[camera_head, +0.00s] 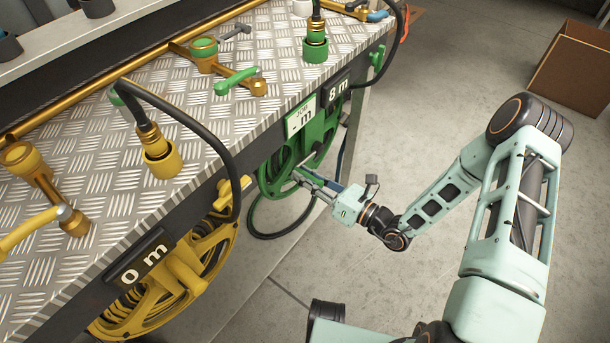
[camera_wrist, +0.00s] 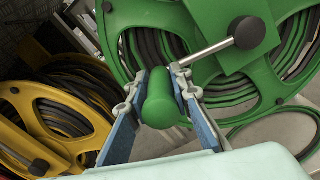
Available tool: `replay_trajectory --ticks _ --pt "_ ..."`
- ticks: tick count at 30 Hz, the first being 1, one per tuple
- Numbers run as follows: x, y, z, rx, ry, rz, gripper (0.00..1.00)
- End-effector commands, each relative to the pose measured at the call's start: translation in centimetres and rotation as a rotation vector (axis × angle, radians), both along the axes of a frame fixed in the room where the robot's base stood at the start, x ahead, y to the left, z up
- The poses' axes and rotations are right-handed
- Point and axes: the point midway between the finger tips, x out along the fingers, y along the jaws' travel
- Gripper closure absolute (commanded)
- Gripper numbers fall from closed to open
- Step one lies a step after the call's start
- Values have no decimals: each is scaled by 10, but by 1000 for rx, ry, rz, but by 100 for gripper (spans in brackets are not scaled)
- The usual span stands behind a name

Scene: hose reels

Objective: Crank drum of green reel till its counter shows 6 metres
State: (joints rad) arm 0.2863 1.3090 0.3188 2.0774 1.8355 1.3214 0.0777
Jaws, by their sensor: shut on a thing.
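The green reel (camera_head: 312,143) is mounted under the front edge of the metal-topped bench, and its counter (camera_head: 337,91) reads 8 m. In the wrist view the green drum (camera_wrist: 265,83) with dark hose fills the upper right. My gripper (camera_wrist: 158,80) is shut on this handle, one finger on each side. In the head view my gripper (camera_head: 300,176) reaches the reel from the right, and the handle is hard to make out there.
A yellow reel (camera_head: 185,270) with a 0 m counter (camera_head: 138,258) hangs to the left. A white card (camera_head: 300,116) sits beside the green reel's counter. Black hoses (camera_head: 222,151) loop over the bench edge. A cardboard box (camera_head: 575,70) stands on otherwise open floor at right.

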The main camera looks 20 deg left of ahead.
Motion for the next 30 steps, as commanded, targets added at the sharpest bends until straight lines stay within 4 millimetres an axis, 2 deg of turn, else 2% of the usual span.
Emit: replay_trajectory --ticks 1,3,12,30 --pt "2 -2 11 15 30 -3 100" --pt "3 -2 17 34 74 -3 100" --pt "10 -4 34 87 200 -2 100" --pt "15 -6 41 87 197 -1 100"
